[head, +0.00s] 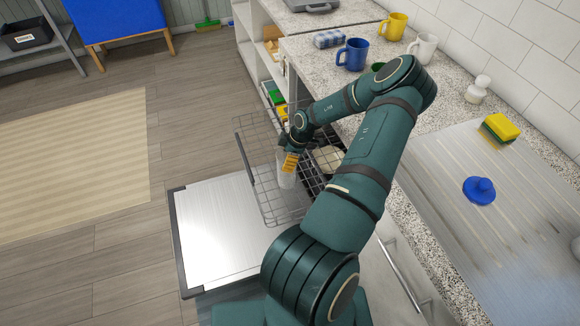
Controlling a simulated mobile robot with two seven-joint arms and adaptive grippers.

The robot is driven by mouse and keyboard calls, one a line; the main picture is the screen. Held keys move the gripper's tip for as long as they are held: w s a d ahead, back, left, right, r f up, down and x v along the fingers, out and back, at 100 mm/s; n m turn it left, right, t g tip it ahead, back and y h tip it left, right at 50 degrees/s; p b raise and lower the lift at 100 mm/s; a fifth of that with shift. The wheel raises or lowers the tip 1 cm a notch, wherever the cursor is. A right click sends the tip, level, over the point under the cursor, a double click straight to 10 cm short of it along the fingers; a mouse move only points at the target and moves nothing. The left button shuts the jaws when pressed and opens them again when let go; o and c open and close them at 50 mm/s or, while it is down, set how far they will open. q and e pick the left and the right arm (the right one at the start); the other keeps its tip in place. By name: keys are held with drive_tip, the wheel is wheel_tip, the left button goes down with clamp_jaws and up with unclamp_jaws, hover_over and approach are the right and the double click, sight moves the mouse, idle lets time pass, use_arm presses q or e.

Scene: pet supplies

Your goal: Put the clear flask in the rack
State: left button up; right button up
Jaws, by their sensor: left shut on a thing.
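The clear flask (287,178) is pale and see-through, seen small in the head view. My left gripper (290,162), with orange fingertips, is shut on its upper part. The wire rack (258,192) is pulled out above a lowered metal door. The flask and gripper appear over or within the rack's wire outline. I cannot tell whether the flask touches the rack floor. My left arm hides the rack's right side. My right gripper is not in view.
A pale round dish (328,159) shows in the rack beside my gripper. The lowered door (220,235) is bare. The counter holds a blue mug (352,54), yellow mug (394,26), white mug (423,47), sponge (499,128) and blue knobbed item (479,190).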

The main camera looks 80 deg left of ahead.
use_arm(q)
drive_tip(key=shift+f+b, duration=0.4)
drive_tip(key=shift+f, duration=2.3)
drive_tip(key=o, duration=1.2)
drive_tip(key=shift+o, duration=0.2)
drive_tip(key=shift+w+r, duration=0.1)
drive_tip(key=shift+r, duration=0.2)
drive_tip(key=p+v, duration=0.1)
drive_tip(key=v, duration=0.6)
drive_tip(key=shift+p, duration=0.3)
